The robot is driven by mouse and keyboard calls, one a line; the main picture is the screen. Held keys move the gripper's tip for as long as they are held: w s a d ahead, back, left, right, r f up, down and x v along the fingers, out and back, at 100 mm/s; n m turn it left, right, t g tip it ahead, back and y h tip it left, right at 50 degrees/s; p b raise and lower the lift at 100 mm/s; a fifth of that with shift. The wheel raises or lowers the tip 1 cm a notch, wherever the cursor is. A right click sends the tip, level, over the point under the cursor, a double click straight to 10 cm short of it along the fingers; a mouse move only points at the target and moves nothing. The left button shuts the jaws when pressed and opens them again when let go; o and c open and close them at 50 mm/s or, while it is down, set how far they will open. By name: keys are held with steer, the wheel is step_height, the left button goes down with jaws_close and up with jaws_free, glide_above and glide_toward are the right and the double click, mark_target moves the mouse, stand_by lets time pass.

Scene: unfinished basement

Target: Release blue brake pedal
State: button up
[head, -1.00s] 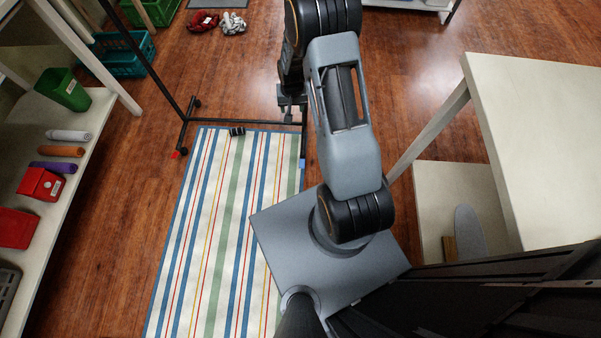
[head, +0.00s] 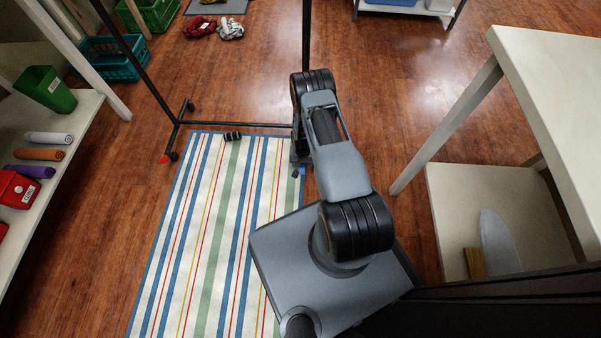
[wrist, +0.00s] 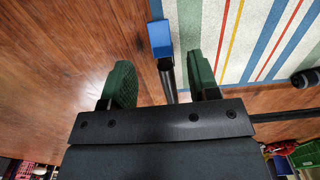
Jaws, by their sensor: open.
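The blue brake pedal (wrist: 160,38) is a small blue block at the end of a dark bar near the floor, by the striped rug's edge. In the head view the blue pedal (head: 302,170) shows beside my arm's far end, partly hidden. My gripper (wrist: 163,78) is open, with its two green-padded fingers apart. The dark bar runs between the fingers in the wrist view, and the blue pedal appears beyond the fingertips. I cannot tell whether a finger touches the bar.
The black wheeled rack (head: 240,125) has a red pedal (head: 165,159) at its left foot. A striped rug (head: 205,240) lies in front, with a small dark roller (head: 232,136) on it. A shelf (head: 75,145) stands left and a pale table (head: 560,90) right.

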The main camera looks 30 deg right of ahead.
mark_target(302, 171)
step_height(302, 171, down, 7)
steer(key=shift+r+b, duration=0.2)
steer(key=shift+b, duration=1)
steer(key=shift+c, duration=0.4)
